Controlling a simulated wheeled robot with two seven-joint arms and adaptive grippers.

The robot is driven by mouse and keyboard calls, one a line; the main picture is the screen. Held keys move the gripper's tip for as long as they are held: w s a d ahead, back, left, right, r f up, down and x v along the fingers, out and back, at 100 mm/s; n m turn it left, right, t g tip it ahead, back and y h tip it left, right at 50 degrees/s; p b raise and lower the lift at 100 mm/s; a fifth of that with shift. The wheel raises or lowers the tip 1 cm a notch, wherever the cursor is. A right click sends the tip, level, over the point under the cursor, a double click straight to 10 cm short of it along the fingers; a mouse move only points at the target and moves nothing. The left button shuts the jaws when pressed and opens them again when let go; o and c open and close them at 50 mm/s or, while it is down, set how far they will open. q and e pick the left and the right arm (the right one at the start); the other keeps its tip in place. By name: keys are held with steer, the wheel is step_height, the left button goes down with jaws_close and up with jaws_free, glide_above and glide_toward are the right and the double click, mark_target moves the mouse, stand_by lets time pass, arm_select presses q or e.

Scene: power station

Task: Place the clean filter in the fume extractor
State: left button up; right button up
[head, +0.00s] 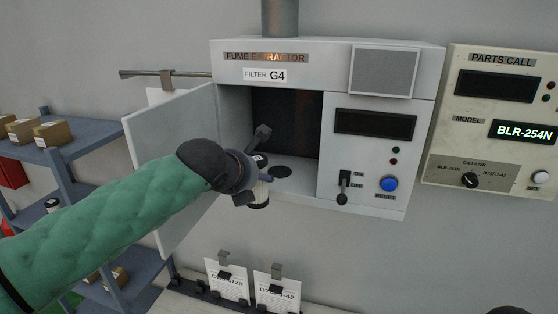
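The fume extractor (225,58) is a light grey wall cabinet, labelled "FILTER G4". Its door (165,135) stands open to the left. A dark round socket (281,172) shows on the compartment floor. My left gripper (256,170) is at the compartment's front opening. It appears shut on a small white and black cylindrical filter (259,190), roughly upright at the front edge, left of the socket. The gripper partly hides the filter, and its finger contact is not clear. My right gripper is not in view; only a dark rounded shape shows at the bottom right edge.
A lever (344,187) and blue button (388,184) are on the extractor's right front. A parts call panel (464,112) hangs at right. A blue shelf (85,133) with boxes stands at left. Clipped cards (276,290) are below.

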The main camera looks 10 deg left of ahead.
arm_select(q)
steer(key=shift+d+r, duration=0.1)
steer(key=shift+r, duration=0.75)
steer(key=shift+w+d+r, duration=0.1)
steer(key=shift+w+r, duration=0.05)
steer(key=w+f+p, duration=0.1)
steer(key=w, duration=0.5)
steer(key=w+f+p, duration=0.1)
steer(key=w+p, duration=0.1)
steer(key=w, duration=0.3)
steer(key=w+f+p, duration=0.1)
steer(key=w+p, duration=0.1)
steer(key=w, duration=0.4)
steer(key=shift+w+d+f, duration=0.2)
steer(key=shift+w+f, duration=0.1)
steer(key=shift+f, duration=0.05)
steer(key=shift+s, duration=0.1)
